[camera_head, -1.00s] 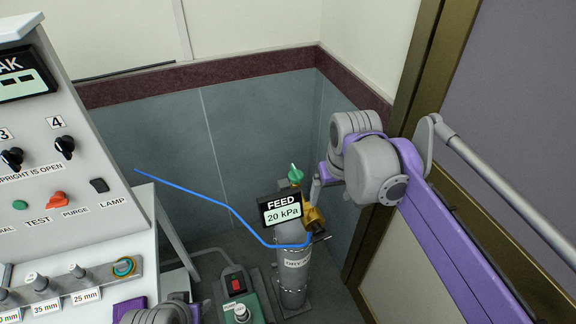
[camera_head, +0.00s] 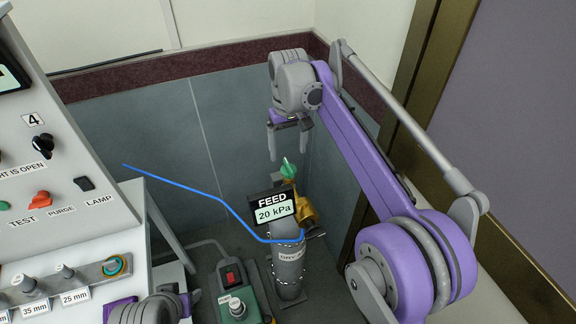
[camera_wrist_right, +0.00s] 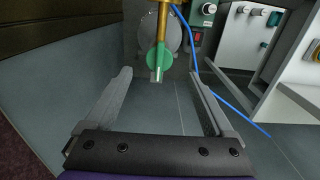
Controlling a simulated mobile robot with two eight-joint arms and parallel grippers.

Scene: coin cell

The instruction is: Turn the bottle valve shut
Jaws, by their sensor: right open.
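The grey gas bottle (camera_head: 289,272) stands upright on the floor behind the panel. Its green valve handle (camera_head: 289,170) is on top, above a brass fitting (camera_head: 307,209). My right gripper (camera_head: 288,154) is open and empty, just above the valve handle, with its fingers pointing down. In the right wrist view the green handle (camera_wrist_right: 160,56) shows between and slightly beyond the tips of the two open fingers (camera_wrist_right: 160,74), with no visible contact. Part of my left arm shows at the bottom of the head view, but its fingers cannot be made out.
A display (camera_head: 271,207) reading FEED 20 kPa sits in front of the bottle. A blue hose (camera_head: 212,194) runs left from it. A green box with a red switch (camera_head: 232,278) stands left of the bottle. The control panel (camera_head: 75,225) fills the left; walls close behind.

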